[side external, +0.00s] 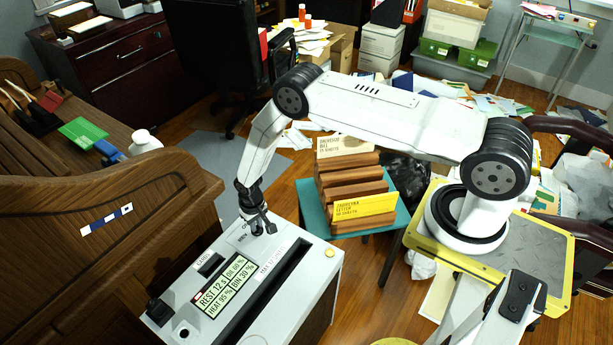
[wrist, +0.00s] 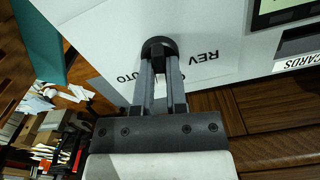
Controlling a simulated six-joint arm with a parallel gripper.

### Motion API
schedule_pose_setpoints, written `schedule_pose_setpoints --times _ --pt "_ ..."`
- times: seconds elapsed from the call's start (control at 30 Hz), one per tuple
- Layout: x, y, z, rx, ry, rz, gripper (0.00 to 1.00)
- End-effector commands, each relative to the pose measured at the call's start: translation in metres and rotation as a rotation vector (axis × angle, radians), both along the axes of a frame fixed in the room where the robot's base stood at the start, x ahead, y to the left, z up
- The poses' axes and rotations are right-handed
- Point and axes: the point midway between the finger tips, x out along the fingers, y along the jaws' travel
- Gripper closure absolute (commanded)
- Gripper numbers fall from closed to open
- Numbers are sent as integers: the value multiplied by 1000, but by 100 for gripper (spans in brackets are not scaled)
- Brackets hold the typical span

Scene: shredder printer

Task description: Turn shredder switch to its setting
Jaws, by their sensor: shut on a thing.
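The shredder (side external: 315,290) is a pale box with a lit display (side external: 223,285) and a long dark slot on its top. My gripper (side external: 262,226) reaches down onto the back part of this top. In the wrist view, my gripper (wrist: 160,68) is shut on the shredder switch (wrist: 159,45), a round black knob, with one finger on each side. The label REV shows to the right of the knob. Another label, ending in UTO, lies to its lower left and is partly hidden by a finger. The switch's exact setting is hard to tell.
A dark wooden desk (side external: 110,215) stands close on the left of the shredder. A teal stool (side external: 375,222) bears a brown sorter with a yellow card (side external: 363,208). A second black knob (side external: 158,311) sits at the shredder's near left. Papers litter the floor behind.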

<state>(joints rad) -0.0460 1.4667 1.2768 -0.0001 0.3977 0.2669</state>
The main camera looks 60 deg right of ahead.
Motion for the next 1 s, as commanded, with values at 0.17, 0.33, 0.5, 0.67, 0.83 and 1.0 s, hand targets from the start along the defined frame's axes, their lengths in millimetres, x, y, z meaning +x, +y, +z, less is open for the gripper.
schedule_pose_setpoints --times 0.17,0.33,0.5,0.67,0.83,1.0 --pt "0 0 0 0 1 118 100" --pt "0 0 0 0 1 188 100" --pt "0 0 0 0 1 218 100" --pt "0 0 0 0 2 223 100" --pt "0 0 0 0 2 222 100" --pt "0 0 0 0 1 222 49"
